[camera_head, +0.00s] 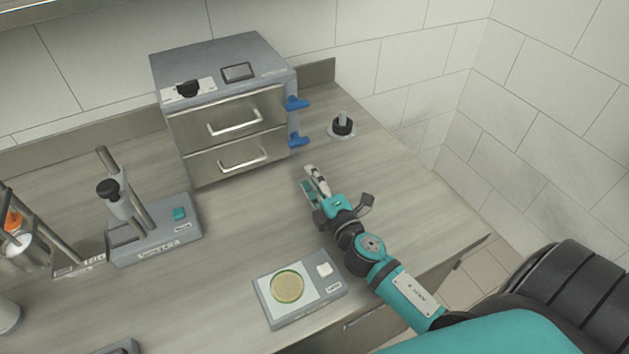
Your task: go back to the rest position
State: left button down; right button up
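My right gripper (310,178) is over the middle of the counter, in front of the drawer unit and apart from it. Its arm comes in from the lower right. The fingers are small and seen from above, so I cannot tell whether they are open or shut. No held object shows in them. My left gripper is not in view.
A grey two-drawer unit (222,112) with blue side handles stands at the back. A stand device (155,240) is at the left. A scale (335,291) with a round yellow-green dish (288,286) lies near the front. A black-knobbed fixture (342,125) is at the back right.

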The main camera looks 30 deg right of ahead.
jog(key=shift+s, duration=0.35)
